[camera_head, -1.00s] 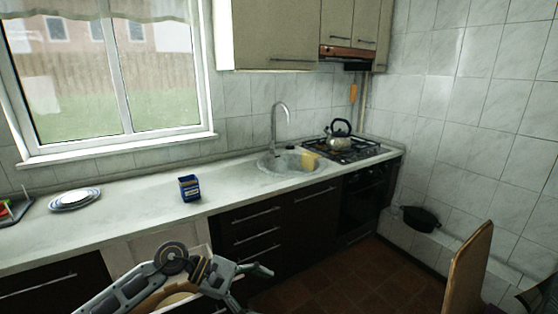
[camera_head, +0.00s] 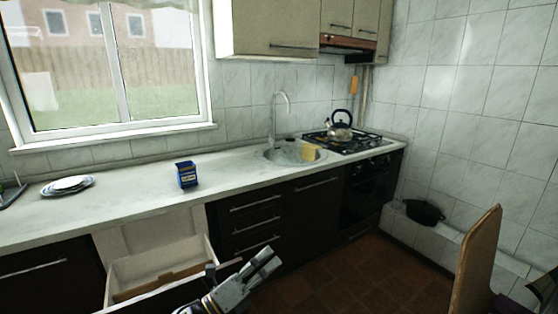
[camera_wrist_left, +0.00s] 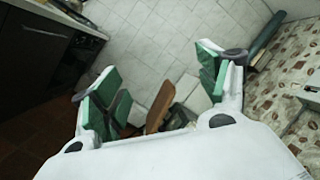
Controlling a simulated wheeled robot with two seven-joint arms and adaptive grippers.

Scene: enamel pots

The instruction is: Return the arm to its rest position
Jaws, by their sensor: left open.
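My left gripper (camera_head: 264,262) shows low in the middle of the head view, in front of the dark lower cabinets and beside an open drawer. In the left wrist view its two green-padded fingers (camera_wrist_left: 160,85) are spread wide apart with nothing between them. Beyond them are the tiled wall and a brown wooden chair back (camera_wrist_left: 160,106). My right gripper does not show in either view.
An open drawer (camera_head: 160,262) juts out under the counter (camera_head: 120,215). On the counter are a blue box (camera_head: 187,175), stacked plates (camera_head: 68,186), and a kettle (camera_head: 341,127) on the stove. A black pot (camera_head: 425,212) sits on a tiled ledge. A chair (camera_head: 474,262) stands at right.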

